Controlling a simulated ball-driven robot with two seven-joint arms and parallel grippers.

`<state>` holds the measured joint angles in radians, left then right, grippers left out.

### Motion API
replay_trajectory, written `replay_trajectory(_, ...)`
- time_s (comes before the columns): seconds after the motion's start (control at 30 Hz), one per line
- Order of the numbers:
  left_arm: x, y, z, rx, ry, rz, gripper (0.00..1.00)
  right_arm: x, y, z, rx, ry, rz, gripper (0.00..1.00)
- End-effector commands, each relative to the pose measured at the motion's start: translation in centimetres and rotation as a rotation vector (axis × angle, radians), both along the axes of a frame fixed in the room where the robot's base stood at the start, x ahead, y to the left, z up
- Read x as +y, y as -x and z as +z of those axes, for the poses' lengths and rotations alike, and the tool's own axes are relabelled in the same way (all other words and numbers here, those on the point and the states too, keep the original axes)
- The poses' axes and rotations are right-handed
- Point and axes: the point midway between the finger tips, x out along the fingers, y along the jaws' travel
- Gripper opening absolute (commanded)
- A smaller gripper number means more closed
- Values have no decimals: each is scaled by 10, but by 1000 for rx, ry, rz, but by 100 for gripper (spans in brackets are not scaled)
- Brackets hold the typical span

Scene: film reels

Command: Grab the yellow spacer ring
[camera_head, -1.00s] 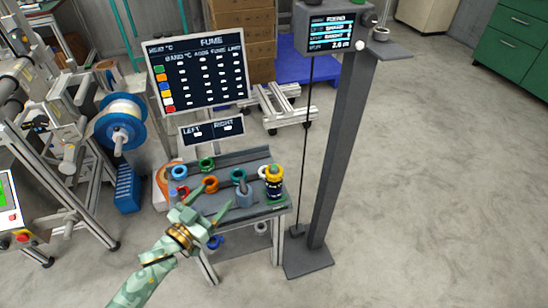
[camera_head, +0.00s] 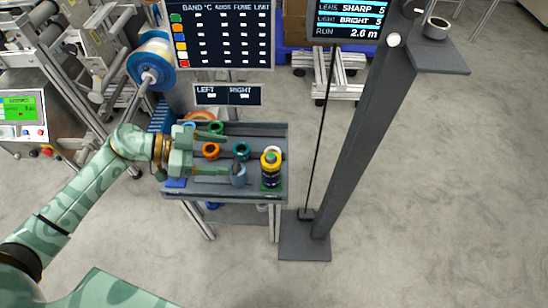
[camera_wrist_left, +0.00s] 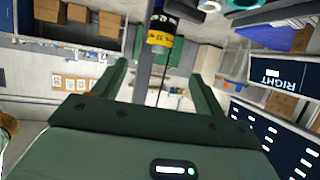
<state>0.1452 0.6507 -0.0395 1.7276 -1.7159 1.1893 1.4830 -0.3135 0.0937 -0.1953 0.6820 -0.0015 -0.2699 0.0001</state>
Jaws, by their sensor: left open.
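The yellow spacer ring (camera_head: 271,157) shows at the top of a short upright yellow and dark stack at the right end of the bench (camera_head: 225,193). It also shows in the left wrist view (camera_wrist_left: 159,40), beyond the fingers and roughly centred between them, with a dark lettered part beside it. My left gripper (camera_head: 226,153) is open and empty. It reaches over the bench from the left, its fingers pointing right toward the stack, with a gap between. Its fingers also show in the left wrist view (camera_wrist_left: 160,70). My right gripper is not in view.
A grey-blue holder (camera_head: 238,176) stands just left of the stack. A dark post (camera_head: 352,145) rises to the right of the bench.

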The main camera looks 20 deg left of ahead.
Motion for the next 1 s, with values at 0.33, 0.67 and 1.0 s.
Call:
replay_trajectory(0.33,-54,-28,-28,1,2,1,72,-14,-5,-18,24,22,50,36)
replay_trajectory(0.67,-89,-44,-49,4,3,0,72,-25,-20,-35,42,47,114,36)
replay_trajectory(1.0,-100,-50,-47,-2,2,1,72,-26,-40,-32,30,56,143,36)
